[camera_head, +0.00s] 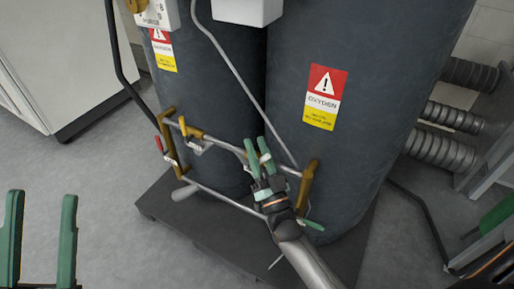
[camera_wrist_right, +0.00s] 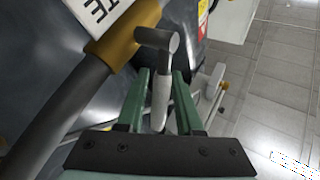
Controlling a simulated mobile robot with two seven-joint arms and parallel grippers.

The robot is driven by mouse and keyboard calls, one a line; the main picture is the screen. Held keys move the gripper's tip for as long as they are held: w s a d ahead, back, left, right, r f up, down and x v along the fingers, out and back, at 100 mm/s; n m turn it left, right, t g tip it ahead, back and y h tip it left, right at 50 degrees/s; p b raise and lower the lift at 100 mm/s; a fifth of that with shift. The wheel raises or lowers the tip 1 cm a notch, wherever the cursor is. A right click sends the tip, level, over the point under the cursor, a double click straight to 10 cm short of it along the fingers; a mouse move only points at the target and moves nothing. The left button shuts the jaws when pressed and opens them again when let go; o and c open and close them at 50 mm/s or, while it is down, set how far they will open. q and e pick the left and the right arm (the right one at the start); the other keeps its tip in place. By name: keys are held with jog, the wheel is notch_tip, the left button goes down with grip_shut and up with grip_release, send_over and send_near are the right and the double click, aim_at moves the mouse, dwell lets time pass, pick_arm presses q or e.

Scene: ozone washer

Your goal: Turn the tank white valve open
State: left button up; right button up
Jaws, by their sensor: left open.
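Two dark tanks stand side by side, the left tank (camera_head: 215,100) and the right tank (camera_head: 375,75). A pipe frame (camera_head: 228,200) with brass corners and small coloured valve handles runs in front of them. My right gripper (camera_head: 258,150) is at the frame's right part, fingers pointing up. In the right wrist view, a white valve handle (camera_wrist_right: 160,98) stands between its two green fingers (camera_wrist_right: 161,85), below a grey pipe stub. Whether the fingers press on it is unclear. In the head view, the gripper hides this spot. My left gripper (camera_head: 39,210) is open and empty at lower left.
A red handle (camera_head: 158,144), a yellow handle (camera_head: 190,131), a pale lever (camera_head: 185,192) and a green handle (camera_head: 313,225) sit along the frame. The tanks rest on a dark base (camera_head: 165,212). Ribbed ducts (camera_head: 440,150) lie at right. Floor at left is clear.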

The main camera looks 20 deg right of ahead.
jog(key=shift+o, duration=1.2)
jog(key=shift+s, duration=0.1)
jog(key=v, duration=0.7)
jog(key=shift+p, duration=0.35)
jog(key=shift+s+f, duration=0.15)
